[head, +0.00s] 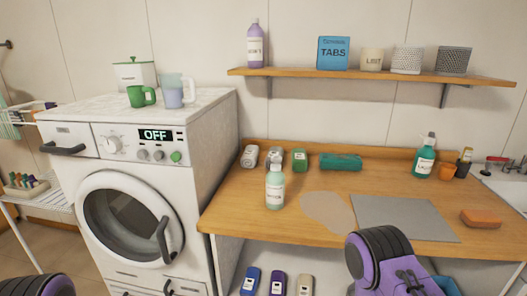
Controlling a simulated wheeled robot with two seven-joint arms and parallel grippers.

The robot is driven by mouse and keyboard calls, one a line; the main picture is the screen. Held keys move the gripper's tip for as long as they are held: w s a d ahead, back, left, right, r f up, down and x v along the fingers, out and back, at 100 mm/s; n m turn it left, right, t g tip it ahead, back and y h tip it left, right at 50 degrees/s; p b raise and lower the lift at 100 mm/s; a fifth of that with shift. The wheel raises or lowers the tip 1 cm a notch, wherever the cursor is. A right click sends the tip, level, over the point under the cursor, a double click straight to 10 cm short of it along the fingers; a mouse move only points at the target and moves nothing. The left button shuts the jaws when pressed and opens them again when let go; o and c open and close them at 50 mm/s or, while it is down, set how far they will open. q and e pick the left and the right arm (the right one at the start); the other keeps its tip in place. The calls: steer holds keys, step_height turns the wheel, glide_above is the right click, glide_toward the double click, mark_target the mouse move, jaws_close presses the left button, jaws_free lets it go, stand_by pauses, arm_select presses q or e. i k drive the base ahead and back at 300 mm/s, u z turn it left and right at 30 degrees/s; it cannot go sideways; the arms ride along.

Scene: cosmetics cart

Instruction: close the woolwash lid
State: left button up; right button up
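I cannot tell for sure which container is the woolwash, as the labels are too small to read. A lilac bottle (255,46) stands upright on the wall shelf at its left end. A pale green bottle (275,187) with a white label stands upright on the wooden counter (250,222). A teal pump bottle (424,158) stands at the counter's back right. Whether any lid is open does not show clearly. A purple and black part of my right arm shows at the bottom right, before the counter, and a dark part of my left arm at the bottom left. Neither gripper's fingers show.
A washing machine (212,135) stands left, its door shut, with a green mug (141,96) and a jug (178,92) on top. Small containers (299,160) and a teal roll (340,162) lie along the counter's back. A grey mat (400,215) and sponge (481,218) lie right.

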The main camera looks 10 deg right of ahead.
mark_target(276, 159)
steer(key=i, duration=0.4)
steer(key=z, duration=0.65)
